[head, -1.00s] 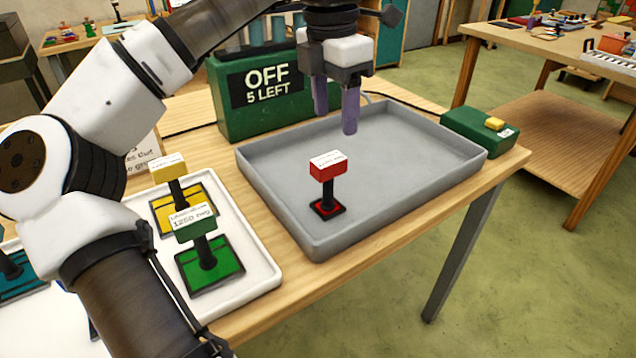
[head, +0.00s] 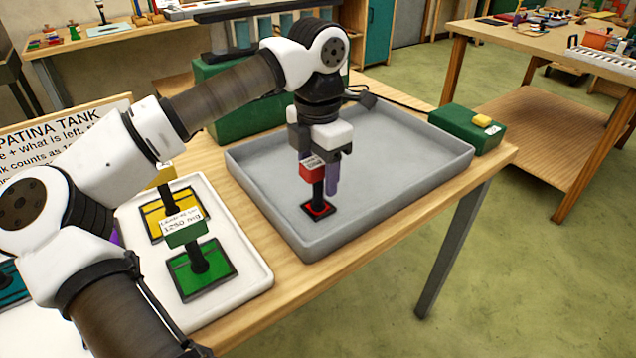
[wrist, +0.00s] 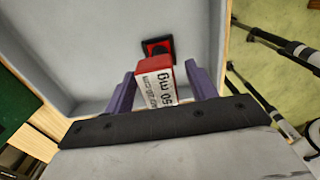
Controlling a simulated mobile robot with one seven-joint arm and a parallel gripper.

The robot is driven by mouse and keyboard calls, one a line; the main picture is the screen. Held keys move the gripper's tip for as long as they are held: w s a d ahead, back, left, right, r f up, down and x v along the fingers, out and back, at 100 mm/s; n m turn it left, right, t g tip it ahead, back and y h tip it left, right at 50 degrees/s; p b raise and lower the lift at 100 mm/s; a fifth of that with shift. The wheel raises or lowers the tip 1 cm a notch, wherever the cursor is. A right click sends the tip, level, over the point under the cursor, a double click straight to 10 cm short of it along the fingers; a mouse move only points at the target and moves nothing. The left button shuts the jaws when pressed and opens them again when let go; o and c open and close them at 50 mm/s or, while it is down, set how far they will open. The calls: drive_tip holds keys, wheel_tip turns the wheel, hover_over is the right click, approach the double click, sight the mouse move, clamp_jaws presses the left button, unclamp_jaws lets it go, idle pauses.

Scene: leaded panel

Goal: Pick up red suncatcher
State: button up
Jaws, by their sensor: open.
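The red suncatcher (head: 318,208) stands upright in the grey tray, with a small dark-edged red base, a black stem and a red block with a white label on top. Its red block (wrist: 155,82) also shows in the wrist view, with the base (wrist: 157,47) beyond it. My gripper (head: 322,180) is down at the block, pointing downward. In the wrist view its two purple fingers (wrist: 162,90) are open, one on each side of the block. Whether they touch it I cannot tell. The far finger is partly hidden behind the block in the head view.
The grey tray (head: 420,185) has low walls and is otherwise empty. A white tray (head: 250,262) with yellow and green suncatchers is at left. A larger green box (head: 225,115) stands behind.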

wheel_tip(320, 180, down, 2)
drive_tip(key=shift+f, duration=0.1)
drive_tip(key=c, duration=1.2)
wheel_tip(320, 180, up, 28)
drive_tip(key=p, duration=0.7)
drive_tip(key=shift+p, duration=0.3)
